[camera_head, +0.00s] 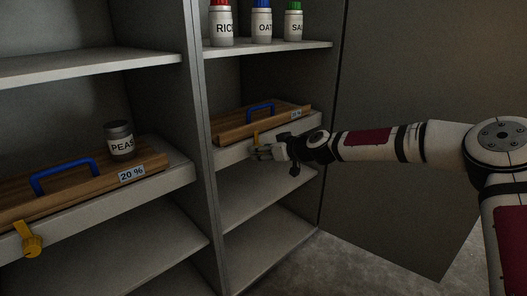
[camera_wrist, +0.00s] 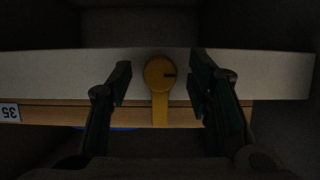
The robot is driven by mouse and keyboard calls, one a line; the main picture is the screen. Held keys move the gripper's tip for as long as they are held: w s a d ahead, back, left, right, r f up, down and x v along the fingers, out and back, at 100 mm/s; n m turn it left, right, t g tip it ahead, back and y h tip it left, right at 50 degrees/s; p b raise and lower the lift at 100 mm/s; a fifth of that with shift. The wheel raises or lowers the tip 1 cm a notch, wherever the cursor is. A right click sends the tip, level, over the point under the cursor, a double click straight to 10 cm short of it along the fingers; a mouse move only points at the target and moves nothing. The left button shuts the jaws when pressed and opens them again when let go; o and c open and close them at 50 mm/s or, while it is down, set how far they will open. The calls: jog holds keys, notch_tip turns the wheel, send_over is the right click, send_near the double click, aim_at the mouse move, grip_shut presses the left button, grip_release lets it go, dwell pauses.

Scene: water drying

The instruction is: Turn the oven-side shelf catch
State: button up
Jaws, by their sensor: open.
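A yellow catch (camera_head: 256,137) is on the front edge of the right-hand shelf (camera_head: 308,131), its lever pointing up in front of a wooden board (camera_head: 235,128). In the wrist view the round knob of this catch (camera_wrist: 159,73) sits between my fingers, its lever running down the picture across the board edge. My gripper (camera_head: 260,153) is open around the knob; it also shows in the wrist view (camera_wrist: 161,84). I see a gap on both sides. A second yellow catch (camera_head: 32,245) is on the left shelf edge, lever also up. No oven is visible.
The left board (camera_head: 65,195) has a blue handle, a "20 %" label and a PEAS jar (camera_head: 119,142). Several labelled jars stand on the upper right shelf (camera_head: 275,47). A divider (camera_head: 203,150) separates the bays. A large dark panel (camera_head: 400,80) stands right, behind my arm.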

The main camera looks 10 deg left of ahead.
grip_shut()
jog(key=shift+w+d+f+m+g+y+b, duration=0.1)
jog(key=shift+m+g+y+b, duration=0.4)
jog(key=shift+m+y, duration=1.2)
jog(key=shift+w+d+f+m+g+y+b, duration=0.15)
jog(key=shift+m+g+y+b, duration=0.4)
jog(key=shift+m, duration=2.2)
jog(key=shift+w+a+f+m+g+y+b, duration=0.1)
jog(key=shift+m+g+y+b, duration=0.2)
jog(key=shift+m+g+y, duration=1.25)
jog(key=shift+m+t+h, duration=0.5)
jog(key=shift+m+t, duration=0.3)
jog(key=shift+t, duration=0.1)
